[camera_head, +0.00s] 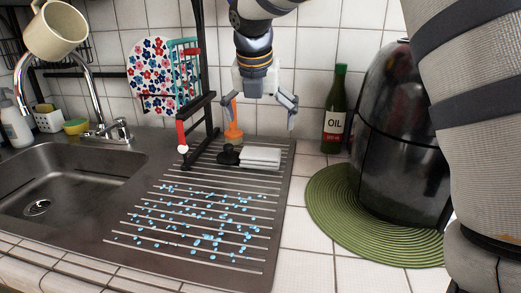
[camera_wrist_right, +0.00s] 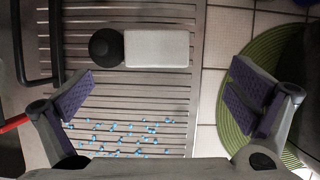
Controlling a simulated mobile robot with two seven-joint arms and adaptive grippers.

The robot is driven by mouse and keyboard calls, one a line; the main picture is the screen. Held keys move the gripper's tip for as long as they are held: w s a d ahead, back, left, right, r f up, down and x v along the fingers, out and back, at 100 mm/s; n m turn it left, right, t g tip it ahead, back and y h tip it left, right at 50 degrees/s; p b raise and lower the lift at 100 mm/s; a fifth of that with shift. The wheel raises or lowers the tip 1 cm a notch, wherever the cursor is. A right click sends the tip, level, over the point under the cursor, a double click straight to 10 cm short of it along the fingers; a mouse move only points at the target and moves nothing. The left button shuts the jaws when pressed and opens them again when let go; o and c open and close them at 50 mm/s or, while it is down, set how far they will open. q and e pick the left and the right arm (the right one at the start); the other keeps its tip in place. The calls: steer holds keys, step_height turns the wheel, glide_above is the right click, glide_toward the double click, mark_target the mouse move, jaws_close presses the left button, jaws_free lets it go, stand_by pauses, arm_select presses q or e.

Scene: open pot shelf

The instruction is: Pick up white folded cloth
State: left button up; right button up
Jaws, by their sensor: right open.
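The white folded cloth (camera_head: 261,157) lies on the ridged drainboard near its back right, below my right gripper. In the right wrist view the cloth (camera_wrist_right: 157,48) is a pale rectangle near the top, ahead of the gripper. My right gripper (camera_head: 258,113) hangs above the cloth with its fingers spread wide and nothing between them. In the wrist view the open right gripper (camera_wrist_right: 165,98) shows its purple pads on both sides, apart from the cloth. My left gripper is not seen.
A black round object (camera_head: 228,155) sits against the cloth's left end. A black rack (camera_head: 201,110) stands to the left. An oil bottle (camera_head: 335,112) and a dark appliance (camera_head: 395,140) on a green mat (camera_head: 330,215) stand right. Blue bits (camera_head: 195,212) dot the drainboard (camera_head: 130,225).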

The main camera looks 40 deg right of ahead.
mark_target(261, 152)
steer(key=x, duration=0.6)
steer(key=shift+s+a+f, duration=0.1)
steer(key=shift+s+a, duration=0.05)
steer(key=shift+a, duration=0.05)
steer(key=x, duration=0.5)
steer(key=shift+a+f+b, duration=0.15)
steer(key=shift+a+b, duration=0.1)
steer(key=shift+b, duration=0.05)
steer(key=shift+w+d+f, duration=0.1)
steer(key=shift+w, duration=0.15)
steer(key=shift+c, duration=1.1)
steer(key=c, duration=0.8)
